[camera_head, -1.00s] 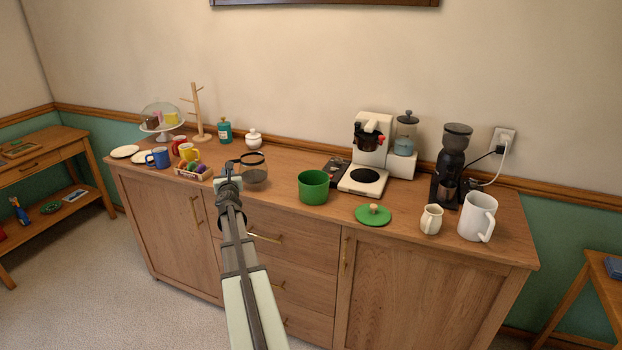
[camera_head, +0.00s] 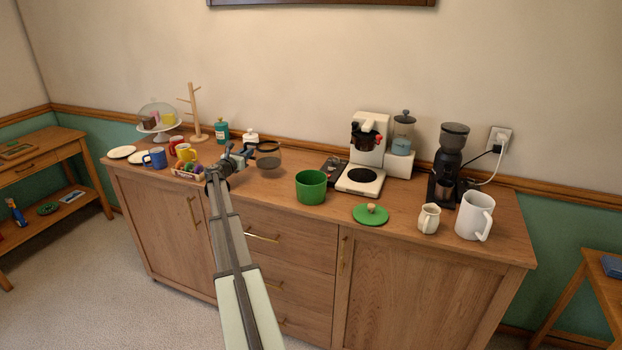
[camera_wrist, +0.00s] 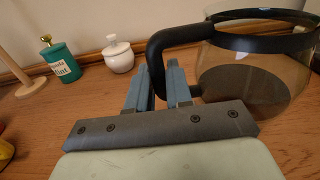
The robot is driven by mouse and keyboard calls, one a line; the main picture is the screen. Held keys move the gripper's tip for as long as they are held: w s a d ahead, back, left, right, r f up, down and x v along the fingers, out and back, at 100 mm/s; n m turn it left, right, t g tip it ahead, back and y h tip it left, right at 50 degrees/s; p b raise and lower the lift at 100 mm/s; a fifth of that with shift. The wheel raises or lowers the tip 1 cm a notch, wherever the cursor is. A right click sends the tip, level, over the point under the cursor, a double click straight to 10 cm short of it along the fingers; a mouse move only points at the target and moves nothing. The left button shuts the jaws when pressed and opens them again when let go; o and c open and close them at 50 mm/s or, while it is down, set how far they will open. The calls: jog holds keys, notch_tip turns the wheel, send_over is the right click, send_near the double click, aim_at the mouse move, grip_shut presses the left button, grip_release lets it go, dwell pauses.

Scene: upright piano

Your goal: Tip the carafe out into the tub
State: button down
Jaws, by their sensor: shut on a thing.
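The carafe (camera_head: 269,160) is clear glass with a black rim and handle and something dark inside; it is roughly upright, left of the tub. In the wrist view the carafe (camera_wrist: 245,85) fills the upper right. My gripper (camera_head: 243,152) reaches it from the left; in the wrist view its blue-grey fingers (camera_wrist: 158,78) are shut on the black handle, one on each side. I cannot tell surely how far the carafe's base is above the counter. The tub (camera_head: 311,190) is an open green round pot on the counter; its inside bottom is hidden.
A green lid (camera_head: 371,215) with a wooden knob lies right of the tub. The coffee maker (camera_head: 364,160) stands behind it. A white lidded jar (camera_head: 251,137) and teal bottle (camera_head: 222,131) stand behind my gripper. A basket (camera_head: 187,171) and mugs are left. Counter between carafe and tub is clear.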

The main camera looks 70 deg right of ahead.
aim_at(258, 157)
jog(key=s+m+g, duration=0.1)
jog(key=s+g, duration=0.1)
jog(key=s+f+m+g+y, duration=0.1)
jog(key=s+m+g, duration=0.2)
jog(key=s+g, duration=0.1)
jog(key=g, duration=0.1)
jog(key=shift+s+a+f+y, duration=0.2)
jog(key=shift+s+a+y, duration=0.1)
jog(key=shift+s+a, duration=0.1)
jog(key=shift+s+a+m, duration=0.2)
jog(key=shift+s+m, duration=0.25)
jog(key=shift+m, duration=0.05)
jog(key=shift+r, duration=0.1)
jog(key=shift+s+a+r+m, duration=0.1)
jog(key=shift+s+r+m, duration=0.1)
jog(key=shift+r+m, duration=0.25)
jog(key=shift+s+a+r+m, duration=0.1)
jog(key=shift+s+r+m, duration=0.15)
jog(key=shift+r, duration=0.25)
jog(key=s+a+r+m+t+y, duration=0.1)
jog(key=s+a+r+m+t, duration=0.1)
jog(key=s+r+m, duration=1)
jog(key=shift+s+a+r+t, duration=0.4)
jog(key=shift+s+a+r, duration=0.3)
jog(key=shift+r, duration=1.35)
jog(key=shift+s+a+r+m, duration=0.15)
jog(key=shift+s+m, duration=0.15)
